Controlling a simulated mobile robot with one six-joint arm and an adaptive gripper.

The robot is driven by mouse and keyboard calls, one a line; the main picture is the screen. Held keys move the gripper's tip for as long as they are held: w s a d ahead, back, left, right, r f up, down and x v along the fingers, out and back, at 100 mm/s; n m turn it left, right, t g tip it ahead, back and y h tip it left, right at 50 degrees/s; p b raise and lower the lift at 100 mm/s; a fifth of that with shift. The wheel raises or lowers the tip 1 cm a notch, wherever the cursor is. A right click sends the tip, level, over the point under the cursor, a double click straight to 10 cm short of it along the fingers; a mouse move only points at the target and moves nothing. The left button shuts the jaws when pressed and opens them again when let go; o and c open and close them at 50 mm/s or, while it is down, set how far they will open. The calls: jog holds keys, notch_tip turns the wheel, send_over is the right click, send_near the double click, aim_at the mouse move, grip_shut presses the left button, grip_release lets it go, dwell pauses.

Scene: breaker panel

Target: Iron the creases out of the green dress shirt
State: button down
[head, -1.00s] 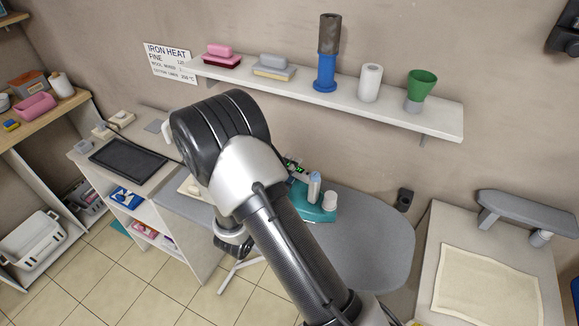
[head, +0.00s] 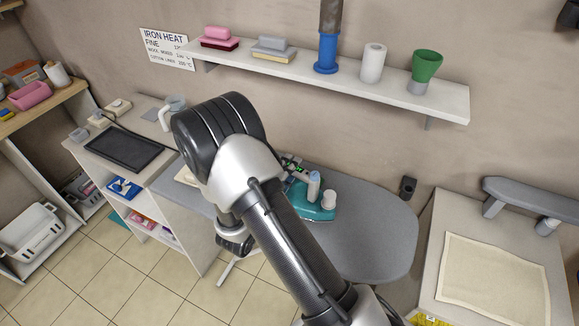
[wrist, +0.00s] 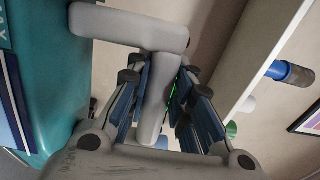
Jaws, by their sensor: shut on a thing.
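I see no green dress shirt; the visible part of the board is bare.
A wall shelf (head: 452,103) above the board holds a blue stand (head: 327,55), a white roll (head: 372,63) and a green cup (head: 425,67). A side table with a cream cloth (head: 490,280) is at right. A counter with a black tray (head: 122,150) is at left.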

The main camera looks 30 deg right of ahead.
jog(key=shift+f+b, duration=0.35)
jog(key=shift+f, duration=0.05)
dwell(0.4)
jog(key=shift+w, duration=0.15)
jog(key=shift+w+a+b, duration=0.15)
jog(key=shift+w+a, duration=0.9)
jog(key=shift+w, duration=0.4)
jog(key=shift+w+a+b, duration=0.1)
jog(key=shift+w+a, duration=0.95)
jog(key=shift+w, duration=0.45)
jog(key=shift+w+a+b, duration=0.15)
jog(key=shift+w+a, duration=0.9)
jog(key=shift+w, duration=0.4)
jog(key=s+d+p, duration=0.1)
jog(key=s, duration=0.1)
jog(key=s+d+p, duration=0.1)
jog(key=s+d, duration=0.1)
jog(key=shift+s+d, duration=0.15)
jog(key=shift+s, duration=0.25)
jog(key=shift+s+d+f+p, duration=0.1)
jog(key=shift+s+d+p, duration=0.1)
jog(key=shift+s+d, duration=0.45)
jog(key=shift+s+d+f+p, duration=0.2)
jog(key=shift+s+d, duration=0.2)
jog(key=shift+s, duration=0.5)
jog(key=shift+s+d+f+p, duration=0.1)
jog(key=shift+s+d+p, duration=0.1)
jog(key=shift+s+d, duration=0.45)
jog(key=shift+s+a, duration=0.1)
jog(key=shift+a, duration=0.05)
